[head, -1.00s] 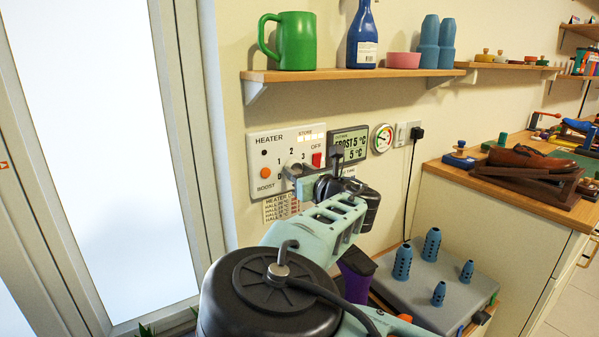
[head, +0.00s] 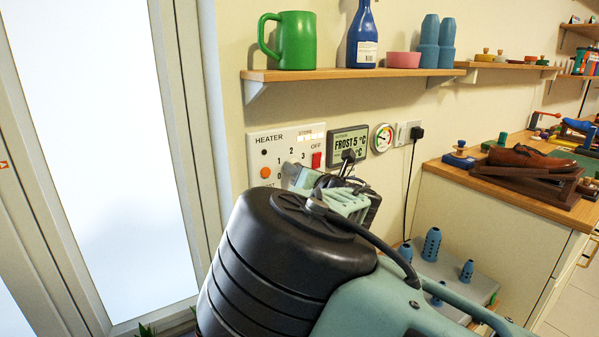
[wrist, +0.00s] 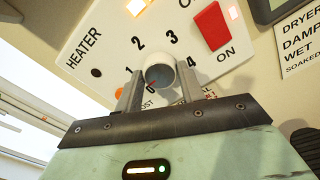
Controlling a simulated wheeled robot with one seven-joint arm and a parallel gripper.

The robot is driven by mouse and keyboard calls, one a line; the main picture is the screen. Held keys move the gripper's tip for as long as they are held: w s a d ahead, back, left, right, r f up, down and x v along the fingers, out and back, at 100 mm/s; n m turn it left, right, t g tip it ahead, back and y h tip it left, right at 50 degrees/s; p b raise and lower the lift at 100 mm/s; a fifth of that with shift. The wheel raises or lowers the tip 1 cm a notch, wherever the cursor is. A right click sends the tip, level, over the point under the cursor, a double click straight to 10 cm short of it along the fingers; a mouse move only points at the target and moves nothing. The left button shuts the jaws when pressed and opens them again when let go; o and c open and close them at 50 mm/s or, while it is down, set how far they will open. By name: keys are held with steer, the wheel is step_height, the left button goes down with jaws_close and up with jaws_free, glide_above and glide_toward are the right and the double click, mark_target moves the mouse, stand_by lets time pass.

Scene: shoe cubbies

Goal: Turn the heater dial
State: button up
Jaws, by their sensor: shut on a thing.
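The heater panel (head: 258,152) is a white plate on the wall, and it also shows tilted in the wrist view (wrist: 100,45). Its dial (wrist: 160,70) is a round pale knob with a small red mark low on its face and the numbers 1 to 4 printed around it. My gripper (wrist: 160,92) is shut on the dial, one grey finger on each side. In the head view my gripper (head: 300,178) is at the panel's lower part, and my arm hides the dial there.
A red switch (wrist: 212,25) marked ON and OFF sits beside the dial. An orange button (head: 265,172) is on the panel's left. A grey display (head: 347,145) and a round gauge (head: 383,138) are to the right. A wooden shelf (head: 360,75) with a green mug (head: 296,40) runs above.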

steer(key=shift+n+b, duration=5.85)
steer(key=shift+n, duration=8.85)
steer(key=o, duration=1)
steer(key=shift+f, duration=0.1)
steer(key=shift+c, duration=0.2)
